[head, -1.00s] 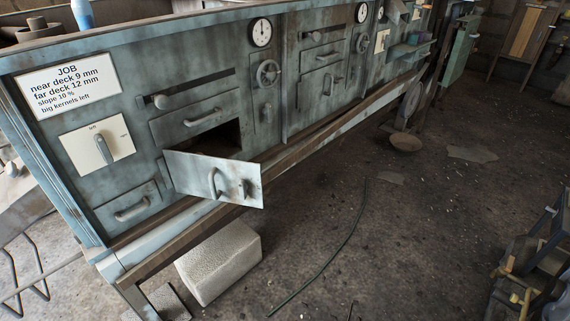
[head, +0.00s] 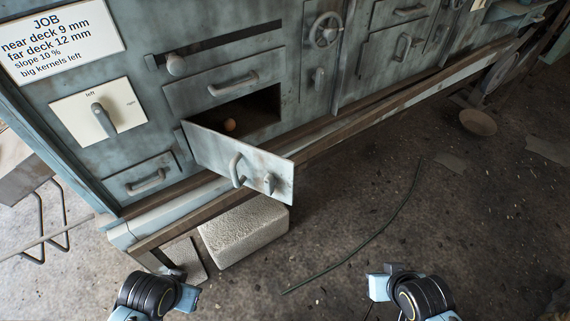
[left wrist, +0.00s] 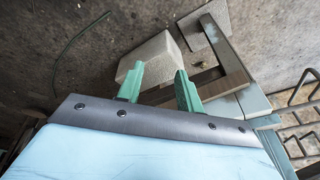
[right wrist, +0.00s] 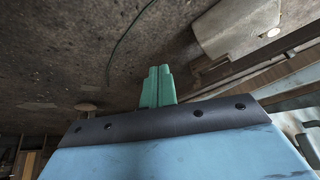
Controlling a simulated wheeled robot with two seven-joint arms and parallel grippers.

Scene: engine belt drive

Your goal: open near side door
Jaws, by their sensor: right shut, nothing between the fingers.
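The near side door (head: 215,150) is a grey metal panel with a curved handle (head: 236,170) and a small latch knob (head: 269,183). It stands swung outward from the machine front, leaving a dark opening (head: 255,112) behind it. A small orange-brown round thing (head: 230,125) shows inside the opening. My left gripper (left wrist: 158,82) is open and empty in the left wrist view. My right gripper (right wrist: 159,72) is shut with nothing in it. In the head view both of my arms show low in the picture, apart from the door; their fingertips cannot be made out there.
A pale block (head: 243,232) lies on the floor below the door, beneath a long rail (head: 340,135). A lever plate (head: 75,122), a lower drawer (head: 140,175) and a job sign (head: 60,40) are at left. A thin hose (head: 375,232) and a bowl (head: 478,122) lie on otherwise open floor.

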